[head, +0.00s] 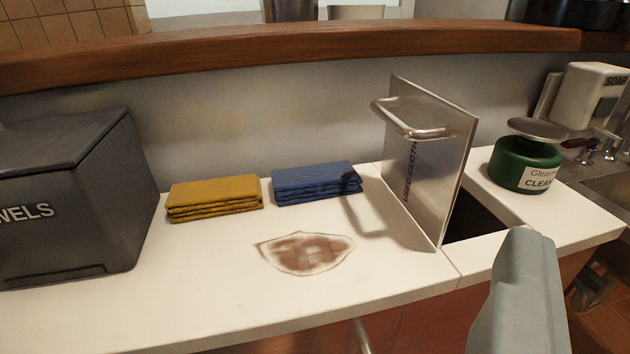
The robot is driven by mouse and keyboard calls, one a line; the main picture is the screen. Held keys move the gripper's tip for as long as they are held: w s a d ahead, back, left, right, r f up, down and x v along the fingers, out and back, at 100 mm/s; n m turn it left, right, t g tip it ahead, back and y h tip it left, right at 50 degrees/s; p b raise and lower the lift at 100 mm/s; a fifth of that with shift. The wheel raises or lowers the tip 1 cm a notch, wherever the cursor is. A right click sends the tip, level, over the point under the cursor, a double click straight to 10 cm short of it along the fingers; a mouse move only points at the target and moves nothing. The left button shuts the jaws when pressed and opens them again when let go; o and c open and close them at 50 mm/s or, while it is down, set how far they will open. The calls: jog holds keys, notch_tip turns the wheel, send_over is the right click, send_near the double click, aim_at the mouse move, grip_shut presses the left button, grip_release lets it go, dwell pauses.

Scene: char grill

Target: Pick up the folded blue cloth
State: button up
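The folded blue cloth (315,182) lies flat on the white counter near the back wall, just right of a folded yellow cloth (214,198). A dark shadow falls across its right end. A pale grey part of my gripper (518,295) shows at the lower right, in front of the counter's edge and well apart from the blue cloth. Its fingertips cannot be made out, so I cannot tell whether it is open or shut. Nothing touches the blue cloth from above.
A brown stain (305,253) lies in front of the cloths. A raised metal lid (430,160) marked for used cloths stands right of the blue cloth, beside a dark opening. A dark towel box (70,195) stands left; a green cleaner container (525,165) stands right.

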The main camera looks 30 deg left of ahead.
jog(key=shift+o, duration=0.5)
jog(key=o, duration=0.4)
jog(key=shift+a, duration=0.1)
jog(key=o, duration=1)
jog(key=shift+g+y, duration=0.5)
jog(key=shift+g, duration=0.4)
jog(key=w+a, duration=0.1)
jog(key=w, duration=0.1)
jog(key=w+a, duration=0.1)
jog(key=w, duration=0.1)
jog(key=shift+a+r, duration=0.15)
jog(key=shift+a, duration=0.25)
jog(key=shift+c, duration=0.2)
jog(key=w+a+f+m+g+h, duration=0.2)
jog(key=w+a+g, duration=0.4)
jog(key=a, duration=0.7)
jog(key=w+a+f+m+g+h, duration=0.1)
jog(key=w+a+m+g, duration=0.25)
jog(key=w+a, duration=0.65)
send_over(313, 176)
jog(key=s, duration=0.3)
jog(key=shift+n+g, duration=0.25)
jog(key=shift+n, duration=0.2)
jog(key=f, duration=0.9)
jog(key=shift+w+a+f, duration=0.1)
jog(key=shift+a+f, duration=0.25)
jog(key=shift+a, duration=0.05)
jog(key=shift+x, duration=2.65)
jog(key=shift+w+a, duration=0.1)
